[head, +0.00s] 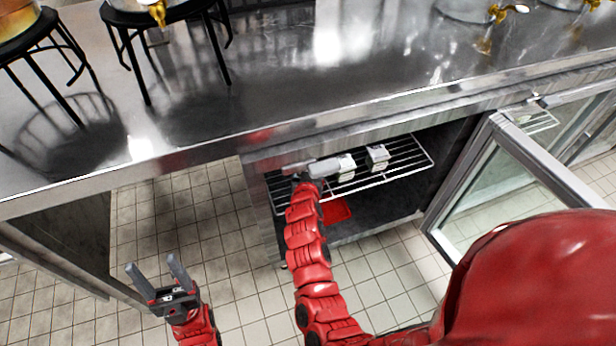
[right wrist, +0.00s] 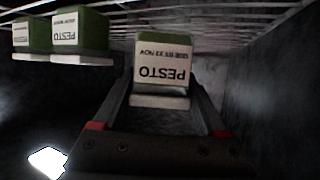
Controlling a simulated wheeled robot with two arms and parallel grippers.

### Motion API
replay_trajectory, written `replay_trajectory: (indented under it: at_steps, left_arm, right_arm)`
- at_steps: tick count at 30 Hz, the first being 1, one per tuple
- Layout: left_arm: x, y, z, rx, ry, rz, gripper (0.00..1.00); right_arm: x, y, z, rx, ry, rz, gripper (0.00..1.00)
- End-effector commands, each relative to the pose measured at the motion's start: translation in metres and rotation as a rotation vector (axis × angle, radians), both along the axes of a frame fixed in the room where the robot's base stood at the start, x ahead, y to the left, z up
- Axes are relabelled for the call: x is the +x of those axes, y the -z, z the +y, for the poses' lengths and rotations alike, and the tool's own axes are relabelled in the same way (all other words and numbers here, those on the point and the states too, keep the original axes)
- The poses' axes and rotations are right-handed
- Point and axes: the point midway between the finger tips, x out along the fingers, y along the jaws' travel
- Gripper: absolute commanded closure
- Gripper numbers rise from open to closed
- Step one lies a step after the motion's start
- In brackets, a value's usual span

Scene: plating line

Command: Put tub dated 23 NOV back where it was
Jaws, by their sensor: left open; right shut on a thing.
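The tub dated 23 NOV (right wrist: 162,72) is green and white with a PESTO label, which reads upside down in the right wrist view. My right gripper (right wrist: 165,105) is shut on it, one finger on each side. In the head view my right gripper (head: 312,170) reaches into the open under-counter fridge, over the left part of the wire shelf (head: 408,165). I cannot tell whether the tub touches the shelf. My left gripper (head: 156,282) is open and empty, above the floor left of the fridge.
Two other pesto tubs, one nearer (right wrist: 80,35) and one farther (right wrist: 30,36), stand in a row beside the held tub. A red object (head: 337,210) lies below the shelf. The glass fridge door (head: 510,185) stands open at the right. The steel counter (head: 290,80) overhangs the fridge.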

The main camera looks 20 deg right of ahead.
Motion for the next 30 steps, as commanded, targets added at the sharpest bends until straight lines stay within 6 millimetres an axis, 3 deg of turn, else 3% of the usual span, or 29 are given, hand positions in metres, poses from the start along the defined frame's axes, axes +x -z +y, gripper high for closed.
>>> replay_trajectory:
  at_steps: [3, 5, 19, 20, 24, 30]
  left_arm:
    - [0.000, 0.010, 0.000, 0.000, 0.000, 0.000, 0.38]
    - [0.000, 0.012, 0.000, 0.000, 0.000, 0.000, 0.38]
    - [0.000, 0.017, 0.000, 0.000, 0.000, 0.000, 0.38]
    - [0.000, 0.016, 0.000, 0.000, 0.000, 0.000, 0.38]
    - [0.000, 0.015, 0.000, 0.000, 0.000, 0.000, 0.38]
    - [0.000, 0.015, 0.000, 0.000, 0.000, 0.000, 0.38]
  right_arm:
    - [0.000, 0.025, 0.001, 0.000, -0.002, 0.003, 1.00]
    - [0.000, 0.030, 0.000, 0.000, 0.000, 0.003, 1.00]
    - [0.000, 0.036, 0.001, 0.001, -0.002, 0.000, 1.00]
    - [0.000, 0.034, 0.001, 0.001, -0.002, 0.001, 0.20]
    - [0.000, 0.034, 0.001, 0.001, -0.002, 0.001, 0.00]
    - [0.000, 0.034, 0.001, 0.001, -0.001, 0.002, 0.00]
